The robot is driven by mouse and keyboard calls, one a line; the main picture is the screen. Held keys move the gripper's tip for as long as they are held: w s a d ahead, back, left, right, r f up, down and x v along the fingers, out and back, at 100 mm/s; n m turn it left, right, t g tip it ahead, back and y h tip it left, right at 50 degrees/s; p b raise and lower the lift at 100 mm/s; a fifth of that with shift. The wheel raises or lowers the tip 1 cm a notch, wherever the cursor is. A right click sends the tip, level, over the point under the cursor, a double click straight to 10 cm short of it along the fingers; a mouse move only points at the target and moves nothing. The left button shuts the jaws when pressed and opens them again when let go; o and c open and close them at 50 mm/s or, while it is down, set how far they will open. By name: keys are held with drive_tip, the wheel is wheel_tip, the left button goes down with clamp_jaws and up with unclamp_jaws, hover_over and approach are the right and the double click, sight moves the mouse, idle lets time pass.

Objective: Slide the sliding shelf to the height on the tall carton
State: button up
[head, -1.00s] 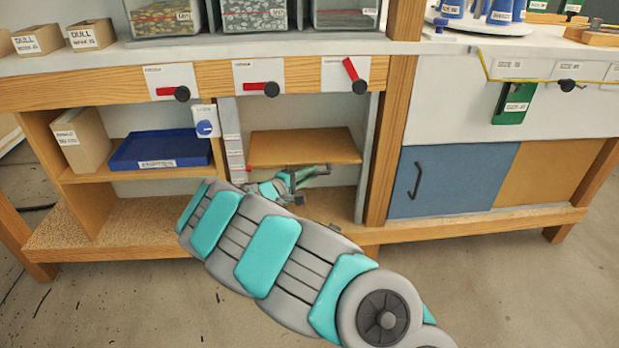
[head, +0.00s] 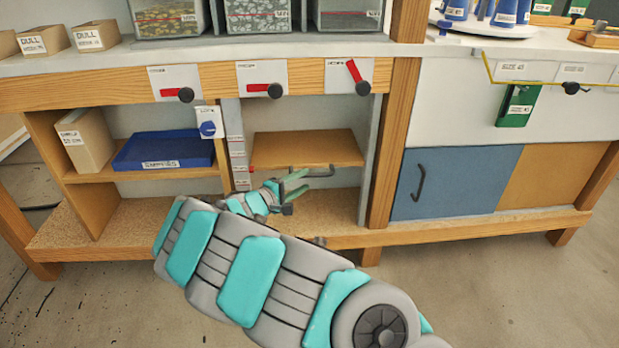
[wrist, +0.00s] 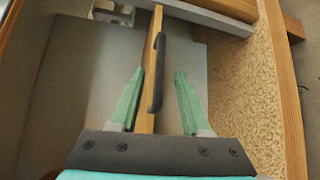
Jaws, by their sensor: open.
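The sliding shelf (head: 305,147) is a plain wooden board in the middle bay of the bench. It shows edge-on in the wrist view (wrist: 149,118), with a dark bar handle (wrist: 158,75) on its front edge. My gripper (head: 300,181) is open just below the shelf's front edge. In the wrist view the gripper (wrist: 160,72) has its green fingers apart, with the handle in line between them; contact cannot be told. The tall carton (head: 85,140) is beige and stands upright in the left bay; its label is too small to read surely.
A strip of labels (head: 238,155) with a small red marker runs up the bay's left post. A blue knob (head: 208,129) on a white plate is beside it. A blue tray (head: 165,150) lies left. A blue door (head: 450,180) is right. Space under the shelf is open.

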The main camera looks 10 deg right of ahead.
drive_tip(key=v, duration=0.2)
drive_tip(key=shift+s+a, duration=0.15)
drive_tip(key=shift+a, duration=0.1)
